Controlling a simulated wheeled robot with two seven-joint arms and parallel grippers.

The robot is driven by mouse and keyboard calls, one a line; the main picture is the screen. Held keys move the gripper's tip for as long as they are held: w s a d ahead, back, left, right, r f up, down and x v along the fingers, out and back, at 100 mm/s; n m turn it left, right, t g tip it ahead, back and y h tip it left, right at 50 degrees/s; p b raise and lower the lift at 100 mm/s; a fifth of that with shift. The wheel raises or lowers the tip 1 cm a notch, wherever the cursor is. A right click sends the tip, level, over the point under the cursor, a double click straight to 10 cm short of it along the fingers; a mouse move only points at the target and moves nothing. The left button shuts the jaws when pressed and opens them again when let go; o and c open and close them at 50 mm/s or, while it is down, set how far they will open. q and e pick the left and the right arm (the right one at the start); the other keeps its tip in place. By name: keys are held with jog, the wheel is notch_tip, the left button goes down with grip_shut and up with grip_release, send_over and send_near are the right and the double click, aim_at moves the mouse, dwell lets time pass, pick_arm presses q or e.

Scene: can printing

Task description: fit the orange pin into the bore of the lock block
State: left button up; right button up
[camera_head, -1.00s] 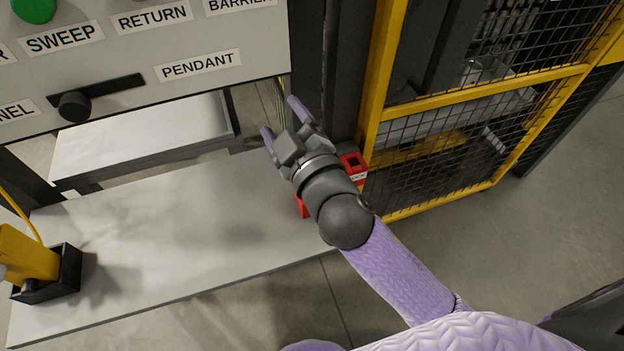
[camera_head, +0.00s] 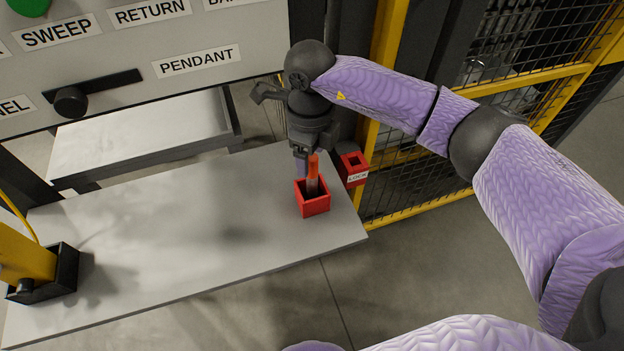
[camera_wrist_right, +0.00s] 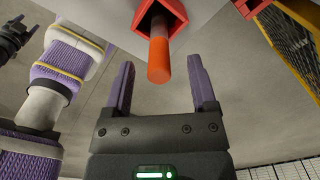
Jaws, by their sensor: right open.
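The orange pin (camera_head: 312,174) stands slightly tilted in an open red box (camera_head: 314,206) on the grey shelf. Its lower part is hidden inside the box. The lock block (camera_head: 351,180) is red, with a dark square bore on top and a LOCK label, just past the shelf's right edge. My right gripper (camera_head: 302,165) points down at the pin's upper end. In the right wrist view, its fingers (camera_wrist_right: 161,84) are open, with the pin (camera_wrist_right: 159,52) showing between their tips and gaps on both sides. A dark gripper-like shape (camera_wrist_right: 14,38) at the left edge may be my left gripper; its jaws are unclear.
A grey panel (camera_head: 130,60) with labels and a slider knob overhangs the back of the shelf (camera_head: 190,245). A yellow object in a black holder (camera_head: 45,285) stands at the left. A yellow-framed mesh fence (camera_head: 430,165) is at the right. The shelf's middle is clear.

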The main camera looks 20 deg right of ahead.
aim_at(312, 170)
notch_tip(312, 170, down, 4)
jog(key=shift+s+d+f+b, duration=0.15)
jog(key=shift+f+b, duration=0.1)
jog(key=shift+b, duration=0.15)
jog(key=shift+r, duration=0.1)
grip_shut()
